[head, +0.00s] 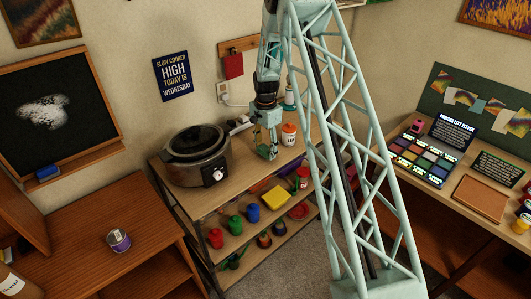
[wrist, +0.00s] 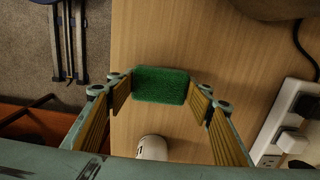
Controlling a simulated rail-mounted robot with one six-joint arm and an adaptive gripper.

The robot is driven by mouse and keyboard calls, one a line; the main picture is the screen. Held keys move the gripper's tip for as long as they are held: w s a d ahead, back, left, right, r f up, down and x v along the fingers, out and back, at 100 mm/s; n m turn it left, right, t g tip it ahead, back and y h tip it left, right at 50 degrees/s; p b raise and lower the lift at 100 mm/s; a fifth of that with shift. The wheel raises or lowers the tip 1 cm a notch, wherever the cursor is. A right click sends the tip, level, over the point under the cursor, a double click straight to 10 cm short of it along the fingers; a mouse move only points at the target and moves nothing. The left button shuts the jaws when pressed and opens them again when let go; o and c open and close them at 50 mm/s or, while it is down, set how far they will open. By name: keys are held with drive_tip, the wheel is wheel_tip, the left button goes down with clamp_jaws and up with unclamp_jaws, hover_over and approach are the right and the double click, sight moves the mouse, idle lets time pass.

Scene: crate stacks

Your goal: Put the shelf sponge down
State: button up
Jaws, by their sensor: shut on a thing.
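My gripper (head: 267,152) is over the top of the wooden shelf unit (head: 253,165), between the slow cooker and a white and orange tub. In the wrist view my gripper (wrist: 161,94) is shut on a green sponge (wrist: 160,84), with one finger at each end of it. The sponge is a flat rectangular block above the wooden top. I cannot tell whether it touches the wood. In the head view the sponge is mostly hidden by the fingers.
The slow cooker (head: 195,155) stands left of my gripper. The tub (head: 289,134) stands close on the right. A power strip (wrist: 285,118) lies towards the wall. A yellow block (head: 276,197) and several coloured pots sit on the shelf below. Bare wood (wrist: 200,40) surrounds the sponge.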

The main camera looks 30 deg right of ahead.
sight(266, 149)
drive_tip(key=shift+f, duration=0.9)
drive_tip(key=shift+f, duration=0.2)
drive_tip(key=o, duration=0.9)
drive_tip(key=shift+o, duration=0.2)
drive_tip(key=shift+r, duration=0.15)
wheel_tip(266, 149, up, 12)
drive_tip(key=shift+b, duration=0.3)
